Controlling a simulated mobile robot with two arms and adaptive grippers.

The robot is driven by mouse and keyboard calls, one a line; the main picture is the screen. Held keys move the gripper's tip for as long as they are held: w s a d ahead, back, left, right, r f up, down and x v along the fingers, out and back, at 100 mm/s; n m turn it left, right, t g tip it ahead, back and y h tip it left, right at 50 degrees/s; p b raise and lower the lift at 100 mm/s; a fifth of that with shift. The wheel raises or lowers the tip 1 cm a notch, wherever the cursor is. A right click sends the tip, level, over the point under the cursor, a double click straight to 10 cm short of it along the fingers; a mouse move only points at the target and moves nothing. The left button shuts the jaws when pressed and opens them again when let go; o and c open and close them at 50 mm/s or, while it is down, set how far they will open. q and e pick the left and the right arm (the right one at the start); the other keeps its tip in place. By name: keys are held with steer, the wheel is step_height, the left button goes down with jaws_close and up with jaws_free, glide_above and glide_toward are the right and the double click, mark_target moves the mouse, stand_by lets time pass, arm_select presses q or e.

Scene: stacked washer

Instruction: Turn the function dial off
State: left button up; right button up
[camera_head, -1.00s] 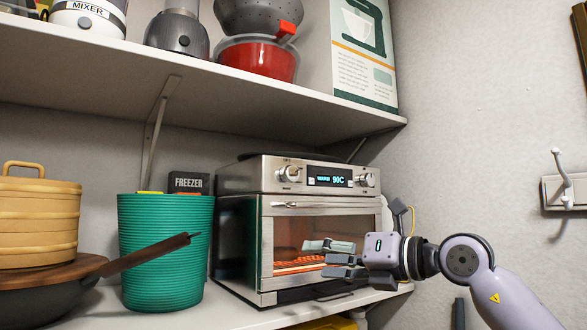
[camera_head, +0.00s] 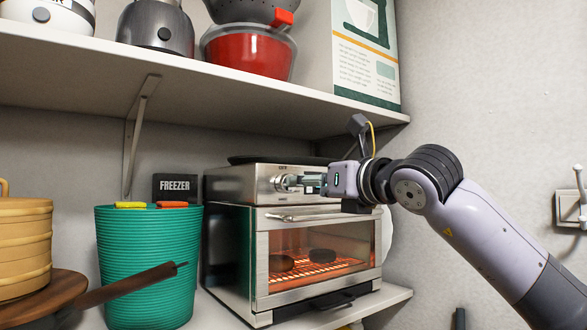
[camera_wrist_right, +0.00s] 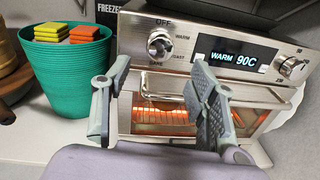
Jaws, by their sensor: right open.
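The toaster oven (camera_head: 225,240) stands on the lower shelf, its window glowing orange. The function dial (camera_wrist_right: 160,45) is the silver knob at the left of its panel, with OFF printed above it and WARM to its right. In the head view the function dial (camera_head: 279,183) shows just left of my fingertips. The display (camera_wrist_right: 236,61) reads WARM 90C. My right gripper (camera_wrist_right: 160,82) is open and empty, its fingers pointing at the panel on either side of the dial's line. Contact with the dial cannot be told. My left gripper is out of view.
A second knob (camera_wrist_right: 293,67) sits at the panel's right end. A green ribbed bin (camera_head: 150,265) with sponges stands left of the oven. A dark pan handle (camera_head: 130,285) reaches across it. The upper shelf (camera_head: 230,110) overhangs the oven.

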steer(key=p+x, duration=0.3)
steer(key=x, duration=0.4)
steer(key=shift+p, duration=0.3)
steer(key=shift+d, duration=0.1)
steer(key=shift+c, duration=0.4)
steer(key=shift+c, duration=0.7)
steer(key=c, duration=0.9)
